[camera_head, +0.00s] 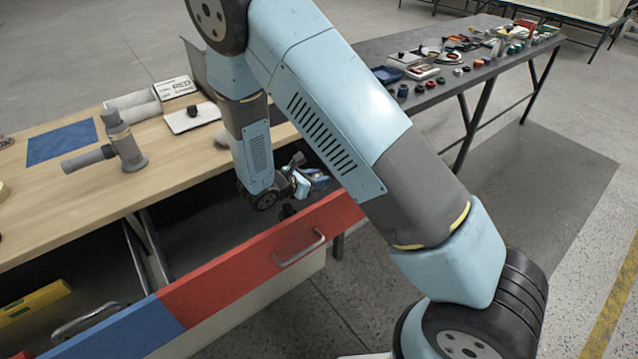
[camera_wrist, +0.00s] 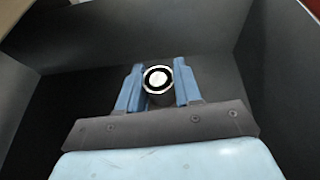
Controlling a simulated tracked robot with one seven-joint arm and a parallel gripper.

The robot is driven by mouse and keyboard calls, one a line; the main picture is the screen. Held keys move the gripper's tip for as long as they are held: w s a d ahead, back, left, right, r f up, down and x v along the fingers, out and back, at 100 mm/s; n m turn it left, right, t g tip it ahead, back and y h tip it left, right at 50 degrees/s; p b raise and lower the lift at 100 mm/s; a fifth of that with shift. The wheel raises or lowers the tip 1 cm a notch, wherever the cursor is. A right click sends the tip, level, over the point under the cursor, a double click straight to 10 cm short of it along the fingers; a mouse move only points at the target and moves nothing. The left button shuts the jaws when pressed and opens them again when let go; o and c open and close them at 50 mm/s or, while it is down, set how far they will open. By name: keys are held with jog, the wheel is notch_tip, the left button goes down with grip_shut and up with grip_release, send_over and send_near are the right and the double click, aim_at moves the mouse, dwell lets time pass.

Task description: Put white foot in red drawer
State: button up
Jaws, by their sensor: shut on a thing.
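The red drawer (camera_head: 240,270) is pulled out, with a red front, a metal handle and a dark interior. My gripper (camera_head: 288,203) reaches down into the open red drawer, behind its front. The wrist view shows its two blue fingers (camera_wrist: 159,82) shut on a small round foot (camera_wrist: 158,78). The foot has a white centre, a dark ring and a pale rim; its side looks dark. In the head view the held piece shows only as a small dark shape (camera_head: 287,212). Dark drawer walls (camera_wrist: 75,35) surround the gripper. I cannot tell whether the foot touches the drawer floor.
A blue-fronted drawer (camera_head: 125,330) is open at left, with a yellow level (camera_head: 35,302) inside. A dark table (camera_head: 400,45) behind carries several small parts.

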jog(key=shift+f, duration=0.95)
jog(key=shift+f, duration=0.6)
jog(key=o, duration=1.1)
jog(key=shift+c, duration=0.2)
jog(key=shift+r, duration=0.25)
jog(key=v, duration=1.2)
jog(key=shift+s+r, duration=0.1)
jog(key=shift+r, duration=0.2)
jog(key=shift+d, duration=0.1)
